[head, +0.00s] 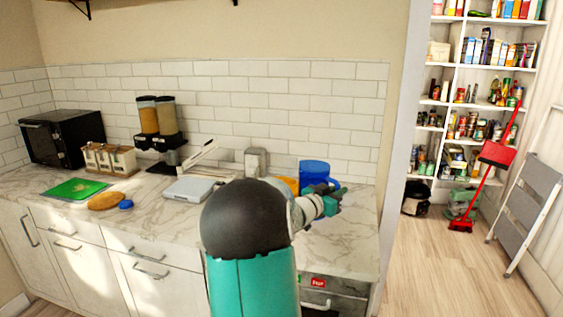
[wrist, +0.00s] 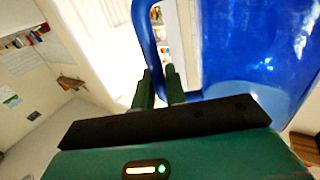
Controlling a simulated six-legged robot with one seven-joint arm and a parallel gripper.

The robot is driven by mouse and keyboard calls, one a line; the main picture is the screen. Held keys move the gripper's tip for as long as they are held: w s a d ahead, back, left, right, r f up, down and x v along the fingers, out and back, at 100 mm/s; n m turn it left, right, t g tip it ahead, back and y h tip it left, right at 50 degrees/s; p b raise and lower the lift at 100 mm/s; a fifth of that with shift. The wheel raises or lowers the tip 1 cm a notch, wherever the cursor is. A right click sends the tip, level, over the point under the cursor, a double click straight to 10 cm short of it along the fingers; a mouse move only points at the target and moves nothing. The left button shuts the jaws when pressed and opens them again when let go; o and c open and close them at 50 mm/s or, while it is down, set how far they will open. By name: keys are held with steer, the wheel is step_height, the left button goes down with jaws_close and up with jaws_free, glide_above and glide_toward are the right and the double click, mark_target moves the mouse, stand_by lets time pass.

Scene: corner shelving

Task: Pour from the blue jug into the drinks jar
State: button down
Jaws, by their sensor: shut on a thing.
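The blue jug (head: 314,170) stands out above the right end of the counter, beside my gripper (head: 330,192). In the wrist view the jug (wrist: 255,45) fills the upper right, and its handle (wrist: 146,35) comes down to the fingers of my gripper (wrist: 161,88). The fingers are shut on the handle. I cannot tell whether the jug touches the counter. An orange thing (head: 289,185) shows partly behind my arm, left of the jug; I cannot tell whether it is the drinks jar. No other clear drinks jar shows.
A marble counter (head: 345,240) runs along the tiled wall. On it are a black microwave (head: 62,138), a twin dispenser (head: 158,130), a pale scale-like box (head: 188,189), a green board (head: 75,189) and bread (head: 106,201). The counter's front right is clear.

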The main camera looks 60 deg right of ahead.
steer(key=shift+w+d+r, duration=0.1)
steer(key=shift+w+r, duration=0.2)
steer(key=shift+w, duration=0.15)
step_height(320, 180, up, 5)
steer(key=shift+s+r, duration=0.1)
steer(key=shift+s, duration=0.05)
